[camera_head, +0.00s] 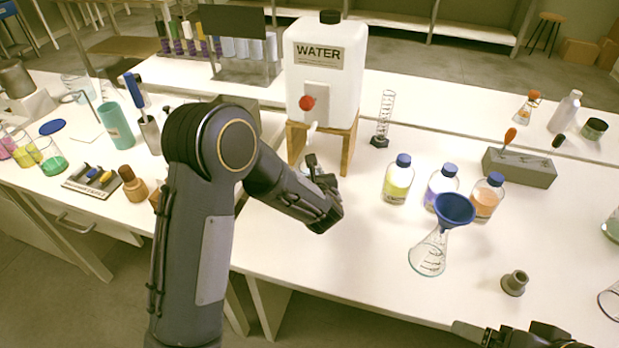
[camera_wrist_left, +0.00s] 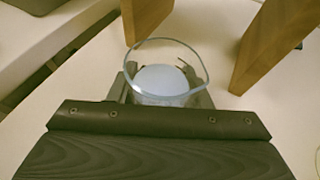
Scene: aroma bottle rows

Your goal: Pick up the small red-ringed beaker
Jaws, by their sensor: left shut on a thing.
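My left gripper (camera_head: 318,172) is in front of the water dispenser's wooden stand, below the tap. In the left wrist view, its fingers are shut on a small clear glass beaker (camera_wrist_left: 162,82), with one finger on each side. I look down into the beaker through its open round rim; a pale disc shows inside. No red ring can be made out on it. In the head view the arm and fingers mostly hide the beaker. Part of my right gripper (camera_head: 497,334) shows at the bottom edge; its jaws cannot be judged.
The white water tank (camera_head: 325,85) with a red tap stands on a wooden stand (camera_head: 349,143), whose legs flank the beaker closely. To the right are several capped bottles, a flask (camera_head: 428,255) with a blue funnel (camera_head: 454,209), and a grey cup (camera_head: 514,283). The front middle counter is clear.

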